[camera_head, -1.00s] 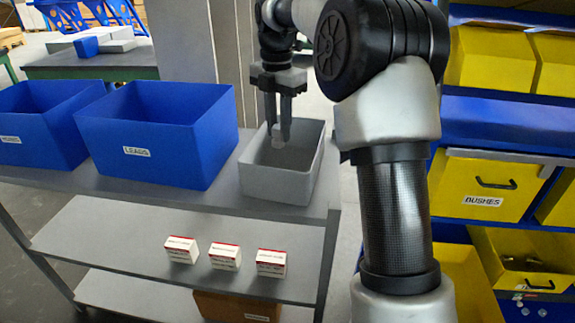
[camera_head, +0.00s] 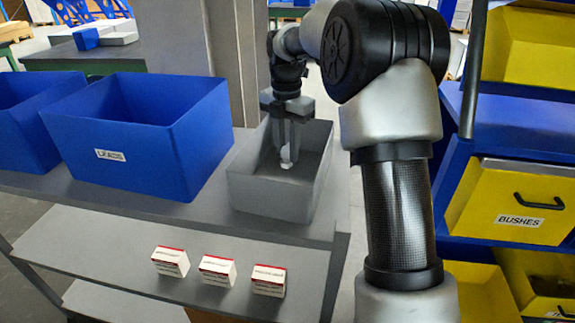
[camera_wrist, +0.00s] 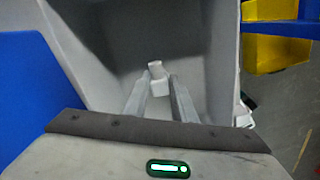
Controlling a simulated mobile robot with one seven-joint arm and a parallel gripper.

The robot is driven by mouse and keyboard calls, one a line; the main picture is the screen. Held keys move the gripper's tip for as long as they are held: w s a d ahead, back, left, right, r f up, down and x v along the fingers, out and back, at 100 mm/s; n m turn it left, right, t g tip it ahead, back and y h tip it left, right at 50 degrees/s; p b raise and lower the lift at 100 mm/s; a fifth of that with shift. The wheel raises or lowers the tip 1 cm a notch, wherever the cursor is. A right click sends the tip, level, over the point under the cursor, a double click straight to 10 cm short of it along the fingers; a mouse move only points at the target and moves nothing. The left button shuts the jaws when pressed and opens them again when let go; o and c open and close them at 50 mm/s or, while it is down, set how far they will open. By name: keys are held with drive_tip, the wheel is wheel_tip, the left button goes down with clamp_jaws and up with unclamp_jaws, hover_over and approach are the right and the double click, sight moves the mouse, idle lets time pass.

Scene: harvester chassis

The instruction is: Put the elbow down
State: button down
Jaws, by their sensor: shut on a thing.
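The elbow (camera_head: 287,163) is a small white piece between the fingertips of my gripper (camera_head: 290,150). My gripper points down inside the grey bin (camera_head: 262,195) on the top shelf and is shut on the elbow. In the wrist view the white elbow (camera_wrist: 159,82) sits at the ends of the two fingers (camera_wrist: 160,92), with the grey bin wall (camera_wrist: 75,45) around it. I cannot tell whether the elbow touches the bin floor.
A blue bin labelled LEADS (camera_head: 130,150) stands left of the grey bin, with another blue bin (camera_head: 25,120) further left. Three white and red boxes (camera_head: 217,270) sit on the lower shelf. A yellow BUSHES drawer (camera_head: 512,205) is in the rack at right.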

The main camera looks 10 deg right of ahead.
sight(287, 162)
drive_tip(key=shift+f, duration=2.15)
drive_tip(key=shift+f, duration=0.2)
drive_tip(key=c, duration=1.5)
unclamp_jaws()
drive_tip(key=shift+r, duration=0.1)
